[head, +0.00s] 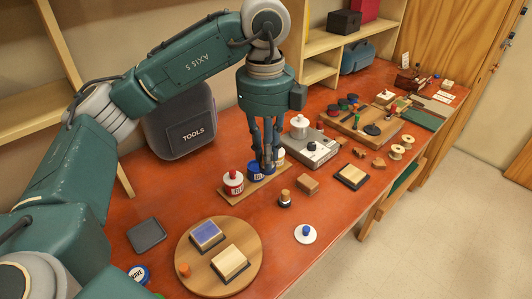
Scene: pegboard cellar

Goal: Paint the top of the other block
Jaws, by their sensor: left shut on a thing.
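A round wooden board (252,246) holds two blocks. One block (207,234) has a blue top; the other block (230,261) has a bare, pale wood top. My left gripper (268,166) points down over a small wooden rack (228,199) of jars. It is shut on a small, dark blue-looking thing, mostly hidden by the fingers. A blue-labelled jar (254,172) stands just left of the fingertips; I cannot tell whether they touch. A white jar with a red top (233,183) is at the rack's near end. My right gripper is out of view.
A white disc with a blue knob (306,234) lies on the red-orange bench. A dark cork-topped piece (285,198), a wooden block (308,185) and a black-based block (352,177) stand nearby. A grey tray (147,236) is at left. Bench is clear between rack and board.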

